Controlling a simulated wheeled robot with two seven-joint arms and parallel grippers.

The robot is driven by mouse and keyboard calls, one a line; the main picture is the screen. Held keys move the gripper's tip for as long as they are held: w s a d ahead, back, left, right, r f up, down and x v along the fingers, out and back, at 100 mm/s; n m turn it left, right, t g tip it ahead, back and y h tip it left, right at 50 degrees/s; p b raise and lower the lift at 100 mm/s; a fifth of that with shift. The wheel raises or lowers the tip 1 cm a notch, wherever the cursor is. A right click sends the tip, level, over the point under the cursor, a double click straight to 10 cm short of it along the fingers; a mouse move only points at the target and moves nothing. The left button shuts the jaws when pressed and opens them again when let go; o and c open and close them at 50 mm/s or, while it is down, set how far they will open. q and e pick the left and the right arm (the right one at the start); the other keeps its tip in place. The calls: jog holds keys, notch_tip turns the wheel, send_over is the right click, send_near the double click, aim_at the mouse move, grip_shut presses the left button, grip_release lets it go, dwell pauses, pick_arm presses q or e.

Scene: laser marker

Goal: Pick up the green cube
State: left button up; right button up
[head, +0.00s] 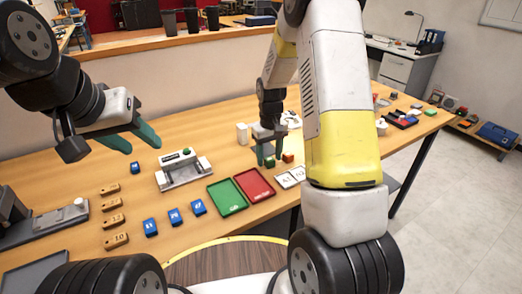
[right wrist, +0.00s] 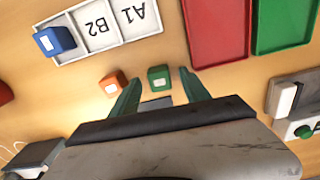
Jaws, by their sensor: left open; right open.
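The green cube (right wrist: 158,78) lies on the wooden table in the right wrist view, between the two fingertips of my right gripper. The gripper is open, with a gap on each side of the cube; the height of the fingertips above the table is hard to tell. In the head view the green cube (head: 270,163) is partly hidden by the right gripper (head: 268,157), which points down over it. An orange cube (right wrist: 112,82) sits just outside one finger. My left gripper (head: 132,140) is open and empty above the left of the table.
A red tray (head: 254,185) and a green tray (head: 227,197) lie left of the right gripper. A grey device (head: 184,171) and several blue and tan blocks stand further left.

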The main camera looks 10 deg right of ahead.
jog(key=shift+f, duration=0.5)
jog(key=shift+c, duration=0.2)
grip_shut()
jog(key=shift+r, duration=0.1)
